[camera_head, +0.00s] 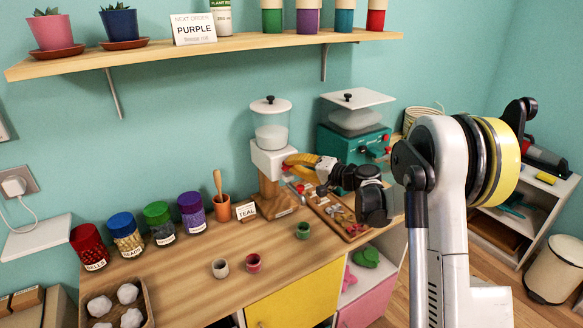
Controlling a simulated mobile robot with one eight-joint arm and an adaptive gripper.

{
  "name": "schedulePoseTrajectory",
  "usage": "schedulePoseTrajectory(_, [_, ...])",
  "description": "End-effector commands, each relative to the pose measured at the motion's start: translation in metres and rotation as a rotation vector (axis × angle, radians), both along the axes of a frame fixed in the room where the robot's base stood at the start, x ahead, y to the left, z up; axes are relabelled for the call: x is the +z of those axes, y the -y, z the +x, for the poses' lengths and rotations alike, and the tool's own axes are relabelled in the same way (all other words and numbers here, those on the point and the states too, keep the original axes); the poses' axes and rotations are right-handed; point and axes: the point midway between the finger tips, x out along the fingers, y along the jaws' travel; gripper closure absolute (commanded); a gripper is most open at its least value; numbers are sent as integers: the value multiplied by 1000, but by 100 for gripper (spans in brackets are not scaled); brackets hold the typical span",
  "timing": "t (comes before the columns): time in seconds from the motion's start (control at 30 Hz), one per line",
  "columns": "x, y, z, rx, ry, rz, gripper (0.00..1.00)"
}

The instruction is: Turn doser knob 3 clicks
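The doser (269,158) stands at the back of the wooden counter. It has a clear hopper with a white lid and black knob on top, a white body and a wooden base. My gripper (290,168), yellow and black, reaches in from the right, with its fingertips at the right side of the doser's white body. The doser knob cannot be made out behind the fingers. Whether the fingers touch or grip it, and how far they are apart, is too small to tell.
A teal machine (352,138) stands right of the doser. A wooden tray (352,236) with small pieces lies under my arm. A pot (222,208), a TEAL card (246,210), small cups (253,262) and lidded jars (159,222) are nearby.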

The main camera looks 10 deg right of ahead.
Motion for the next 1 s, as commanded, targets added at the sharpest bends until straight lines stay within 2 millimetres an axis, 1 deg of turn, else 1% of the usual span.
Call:
schedulePoseTrajectory(0.03, [-3, 0, 0, 0, -11, 33, 100])
schedulePoseTrajectory(0.2, [-3, 0, 0, 0, -43, 133, 100])
schedulePoseTrajectory(0.4, [-3, 0, 1, 0, -68, 209, 100])
schedulePoseTrajectory(0.6, [-3, 0, 1, 0, -79, 243, 100])
schedulePoseTrajectory(1.0, [-3, 0, 1, 0, -81, 249, 100])
